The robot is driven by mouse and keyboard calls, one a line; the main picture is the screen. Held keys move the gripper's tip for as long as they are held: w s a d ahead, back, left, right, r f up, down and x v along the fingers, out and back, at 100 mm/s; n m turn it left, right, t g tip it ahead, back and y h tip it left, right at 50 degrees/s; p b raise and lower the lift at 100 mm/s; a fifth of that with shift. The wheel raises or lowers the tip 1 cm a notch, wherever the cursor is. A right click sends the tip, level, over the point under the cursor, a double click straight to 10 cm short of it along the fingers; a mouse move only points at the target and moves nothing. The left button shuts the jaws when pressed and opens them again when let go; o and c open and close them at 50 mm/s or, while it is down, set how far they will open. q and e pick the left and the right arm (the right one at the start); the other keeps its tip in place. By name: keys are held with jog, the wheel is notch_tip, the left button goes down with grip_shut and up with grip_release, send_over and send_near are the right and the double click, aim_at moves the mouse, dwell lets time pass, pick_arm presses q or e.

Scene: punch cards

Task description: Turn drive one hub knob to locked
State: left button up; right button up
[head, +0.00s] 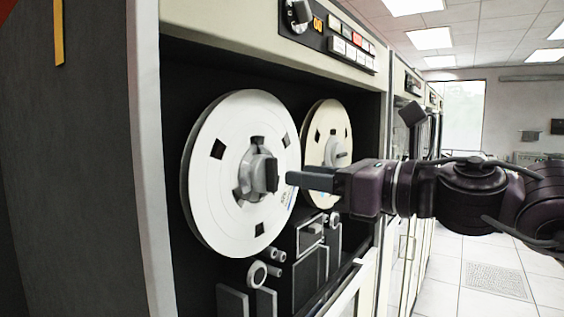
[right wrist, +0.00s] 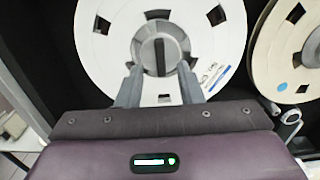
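The hub knob (head: 271,172) is a dark grip bar on a grey hub at the middle of the left white reel (head: 205,190). In the right wrist view the hub knob (right wrist: 160,57) shows its bar standing about upright. My right gripper (head: 290,178) comes in from the right, with its fingertips close to the knob. In the right wrist view the right gripper (right wrist: 160,75) is open, its two fingers apart on either side of the hub's lower part. I cannot tell whether they touch it. My left gripper is not in view.
A second, cream reel (head: 312,150) sits to the right in the same dark bay. A control panel (head: 335,38) with a knob and buttons is above. Rollers (head: 257,273) and tape guides lie below. The cabinet's side wall (head: 75,170) stands left; open floor (head: 480,265) lies right.

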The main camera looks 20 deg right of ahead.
aim_at(276, 172)
jog(key=p+x, duration=0.1)
jog(key=x, duration=0.3)
jog(key=shift+w+r, duration=0.1)
jog(key=shift+w+a, duration=0.25)
jog(key=c, duration=0.6)
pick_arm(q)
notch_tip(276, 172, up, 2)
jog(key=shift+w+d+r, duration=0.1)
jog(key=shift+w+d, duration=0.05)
pick_arm(e)
grip_shut()
